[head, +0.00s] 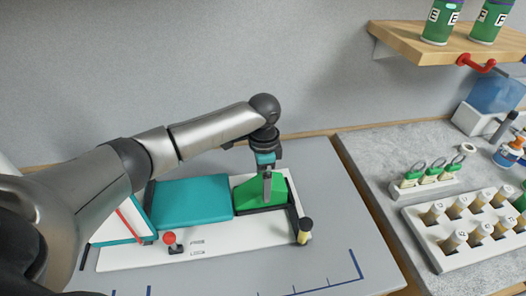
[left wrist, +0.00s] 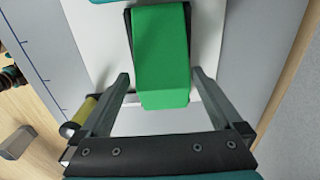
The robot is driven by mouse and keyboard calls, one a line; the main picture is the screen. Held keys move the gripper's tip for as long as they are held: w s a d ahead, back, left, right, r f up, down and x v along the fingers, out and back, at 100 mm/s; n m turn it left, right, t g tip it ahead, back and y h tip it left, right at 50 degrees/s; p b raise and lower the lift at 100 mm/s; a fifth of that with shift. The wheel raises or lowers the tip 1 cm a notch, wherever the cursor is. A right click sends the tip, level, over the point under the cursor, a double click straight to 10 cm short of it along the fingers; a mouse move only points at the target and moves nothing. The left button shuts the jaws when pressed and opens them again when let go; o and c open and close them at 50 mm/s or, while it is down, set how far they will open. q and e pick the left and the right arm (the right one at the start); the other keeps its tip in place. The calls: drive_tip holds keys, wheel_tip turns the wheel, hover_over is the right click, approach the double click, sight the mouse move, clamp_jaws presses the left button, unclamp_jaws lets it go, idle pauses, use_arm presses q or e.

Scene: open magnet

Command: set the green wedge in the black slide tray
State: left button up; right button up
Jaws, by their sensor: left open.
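The green wedge (head: 246,194) sits at the black slide tray (head: 262,210), on the right part of a white board, beside a teal block. In the left wrist view the wedge (left wrist: 160,55) has black tray edges along its far part, and its near end sticks out toward me. Whether it is fully seated I cannot tell. My left gripper (head: 267,188) is at the wedge, pointing down. In the left wrist view its fingers (left wrist: 160,78) are apart, one on each side of the wedge's near end, with gaps showing. My right gripper is not in view.
The teal block (head: 193,202) lies left of the wedge. A red-knobbed lever (head: 169,240) and a yellow post with a black top (head: 304,231) stand in front. A wooden shelf (head: 450,42) and a rack of labelled vials (head: 470,226) are to the right.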

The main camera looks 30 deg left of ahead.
use_arm(q)
wheel_tip(320, 180, up, 11)
drive_tip(key=shift+r+p, duration=0.2)
drive_tip(key=shift+p, duration=0.2)
drive_tip(key=shift+w+a, duration=0.1)
